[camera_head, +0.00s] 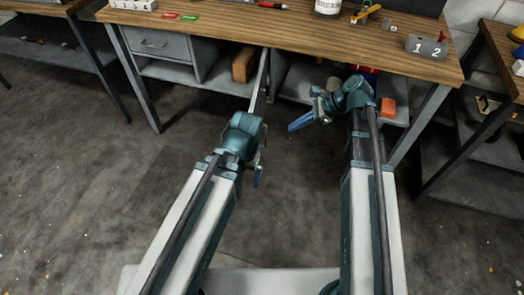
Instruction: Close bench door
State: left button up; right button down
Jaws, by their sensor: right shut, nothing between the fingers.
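The bench door (263,78) is a thin grey panel seen almost edge-on, standing open and jutting out from the under-bench compartment (300,80). My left gripper (257,176) is just in front of the door's near end, pointing down. It is mostly hidden behind my own wrist, so I cannot tell its jaw state or whether it touches the door. My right gripper (300,122) is shut and empty, with its blue fingers pointing left, in front of the compartment and to the right of the door.
The wooden bench top (290,37) spans above. A drawer (158,44) is shut at left. A wooden block (243,64) stands left of the door; an orange block (388,108) lies on the right of the shelf. Bench legs flank both sides. Floor (90,185) is clear at left.

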jog(key=a+r+b+x, duration=0.2)
jog(key=b+x, duration=0.5)
jog(key=x, duration=0.5)
jog(key=shift+w+a+m, duration=0.15)
jog(key=shift+w+m, duration=0.25)
jog(key=shift+f, duration=0.15)
